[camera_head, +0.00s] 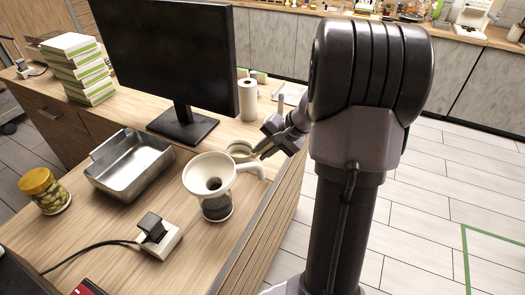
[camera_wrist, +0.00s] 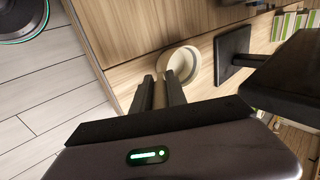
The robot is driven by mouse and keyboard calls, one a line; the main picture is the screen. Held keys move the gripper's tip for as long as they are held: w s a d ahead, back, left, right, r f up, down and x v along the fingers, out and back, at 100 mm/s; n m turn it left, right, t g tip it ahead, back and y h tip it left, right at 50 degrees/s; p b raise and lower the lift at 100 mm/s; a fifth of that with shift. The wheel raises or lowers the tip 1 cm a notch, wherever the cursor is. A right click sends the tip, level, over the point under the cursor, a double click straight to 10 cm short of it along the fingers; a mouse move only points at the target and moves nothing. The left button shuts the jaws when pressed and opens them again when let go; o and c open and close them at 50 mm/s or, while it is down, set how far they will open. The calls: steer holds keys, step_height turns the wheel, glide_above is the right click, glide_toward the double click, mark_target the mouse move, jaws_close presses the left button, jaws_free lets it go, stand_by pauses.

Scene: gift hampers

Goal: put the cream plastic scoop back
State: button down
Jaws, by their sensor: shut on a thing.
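The cream plastic scoop (camera_head: 239,149) is at my gripper, over the right part of the wooden counter. My gripper (camera_head: 259,154) is shut on its handle, and the round bowl points away to the left. In the wrist view the handle lies between the two dark fingers of the gripper (camera_wrist: 163,95), with the round hollow bowl (camera_wrist: 181,64) just beyond. I cannot tell whether the bowl touches the counter or is a little above it. A cream funnel-shaped piece with a side handle (camera_head: 205,170) sits on a dark glass jar (camera_head: 217,208), in front of the scoop.
A metal tray (camera_head: 105,187) and a yellow-lidded jar (camera_head: 44,190) stand to the left. A monitor (camera_head: 170,50) on a black base and a paper roll (camera_head: 247,100) stand behind. A power socket block with a plug (camera_head: 165,240) lies in front. The counter edge is close on the right.

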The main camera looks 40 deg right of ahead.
steer(key=shift+f, duration=0.1)
stand_by(0.5)
steer(key=c, duration=1.3)
jaws_free()
steer(key=shift+o, duration=0.2)
steer(key=p+v, duration=0.5)
steer(key=v, duration=1.2)
steer(key=shift+s, duration=0.15)
steer(key=shift+d, duration=0.1)
